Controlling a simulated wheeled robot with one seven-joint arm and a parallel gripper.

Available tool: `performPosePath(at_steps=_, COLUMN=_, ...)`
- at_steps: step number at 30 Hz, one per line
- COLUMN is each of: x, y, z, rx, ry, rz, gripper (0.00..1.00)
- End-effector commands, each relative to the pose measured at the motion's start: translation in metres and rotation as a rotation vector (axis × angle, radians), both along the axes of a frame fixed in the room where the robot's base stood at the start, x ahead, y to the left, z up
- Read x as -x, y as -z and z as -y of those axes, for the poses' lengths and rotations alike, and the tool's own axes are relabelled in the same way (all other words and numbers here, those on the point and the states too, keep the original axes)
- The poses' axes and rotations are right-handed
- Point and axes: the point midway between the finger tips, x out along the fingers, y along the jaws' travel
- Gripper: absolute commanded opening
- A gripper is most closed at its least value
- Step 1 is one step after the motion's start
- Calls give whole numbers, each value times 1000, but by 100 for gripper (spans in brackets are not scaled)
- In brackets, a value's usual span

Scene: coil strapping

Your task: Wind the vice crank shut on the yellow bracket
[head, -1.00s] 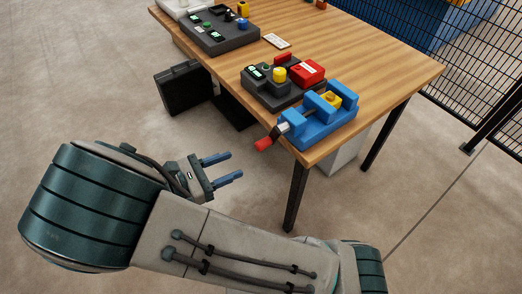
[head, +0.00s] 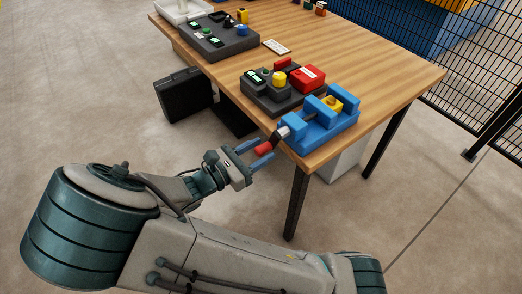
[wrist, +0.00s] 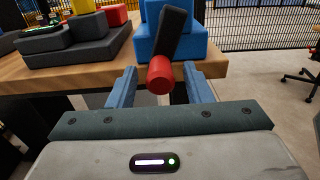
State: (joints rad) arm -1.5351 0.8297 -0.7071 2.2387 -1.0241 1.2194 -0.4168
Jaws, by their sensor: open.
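The blue vice (head: 318,136) sits at the near corner of the wooden table, with the yellow bracket (head: 333,104) between its blue blocks. Whether the jaws touch the bracket cannot be told. The crank has a dark arm and a red handle (head: 264,149) that sticks out past the table edge. In the wrist view the red handle (wrist: 160,74) points toward me and the dark crank arm (wrist: 171,34) rises from it, tilted right. My gripper (head: 252,154) is open, its blue fingers on either side of the red handle. In the wrist view the fingers (wrist: 160,88) stand apart from it.
A dark control box (head: 268,97) with a yellow button and a red block (head: 307,78) stands beside the vice. Another control panel (head: 220,38) and a white card (head: 276,47) lie farther back. A table leg (head: 297,203) stands below the vice. A mesh fence (head: 450,100) runs at right.

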Motion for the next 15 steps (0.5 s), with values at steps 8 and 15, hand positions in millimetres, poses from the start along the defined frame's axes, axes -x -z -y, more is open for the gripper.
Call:
performPosePath(at_steps=8, x=-5, y=0, z=9, rx=0, ry=0, rz=0, gripper=46)
performPosePath(at_steps=15, x=-5, y=0, z=8, rx=0, ry=0, rz=0, gripper=21)
